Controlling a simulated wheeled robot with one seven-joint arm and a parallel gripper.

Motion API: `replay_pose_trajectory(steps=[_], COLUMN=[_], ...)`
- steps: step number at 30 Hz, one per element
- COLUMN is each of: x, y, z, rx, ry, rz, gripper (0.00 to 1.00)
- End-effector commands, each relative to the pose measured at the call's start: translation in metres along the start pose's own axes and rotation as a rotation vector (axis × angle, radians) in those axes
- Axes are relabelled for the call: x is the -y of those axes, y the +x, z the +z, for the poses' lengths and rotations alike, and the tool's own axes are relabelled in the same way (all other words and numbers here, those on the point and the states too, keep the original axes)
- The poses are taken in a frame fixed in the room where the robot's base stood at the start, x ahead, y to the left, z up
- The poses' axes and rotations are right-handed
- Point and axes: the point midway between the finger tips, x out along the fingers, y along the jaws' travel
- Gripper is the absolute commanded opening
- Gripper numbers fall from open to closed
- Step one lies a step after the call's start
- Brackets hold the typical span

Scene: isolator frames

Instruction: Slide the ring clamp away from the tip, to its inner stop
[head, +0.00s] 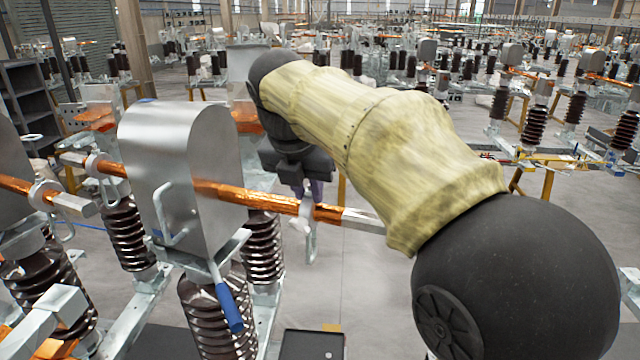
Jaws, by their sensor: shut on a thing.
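A copper-coloured rod (250,197) runs from the metal housing (178,150) to the right and ends in a bare silver tip (362,221), whose far end passes behind my arm. The pale grey ring clamp (306,209) sits around the rod, close to where the copper meets the silver tip. My gripper (308,192) reaches down from above, shut on the ring clamp. The fingers are small and partly hidden, so the exact grip on the clamp is hard to see.
My arm covers the centre right. Brown ribbed insulators (264,245) stand below the housing. A blue-handled lever (229,306) hangs in front. Other rods with ring clamps (42,193) are at the left. Bare floor (345,285) lies beneath the tip.

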Motion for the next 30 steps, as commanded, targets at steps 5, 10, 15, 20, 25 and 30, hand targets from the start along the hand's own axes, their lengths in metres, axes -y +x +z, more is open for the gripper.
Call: replay_pose_trajectory(steps=[5, 10, 15, 20, 25, 30], x=[0.002, 0.007, 0.006, 0.004, 0.003, 0.004], y=[0.001, 0.003, 0.003, 0.000, -0.011, -0.036], z=[0.003, 0.006, 0.006, 0.004, 0.004, 0.005], rx=[0.002, 0.001, 0.001, 0.001, 0.003, 0.003], ry=[0.008, 0.018, 0.016, 0.010, 0.010, 0.012], rz=[0.000, -0.004, -0.004, -0.002, 0.000, 0.000], gripper=[0.00, 0.41, 0.42, 0.42, 0.42, 0.42])
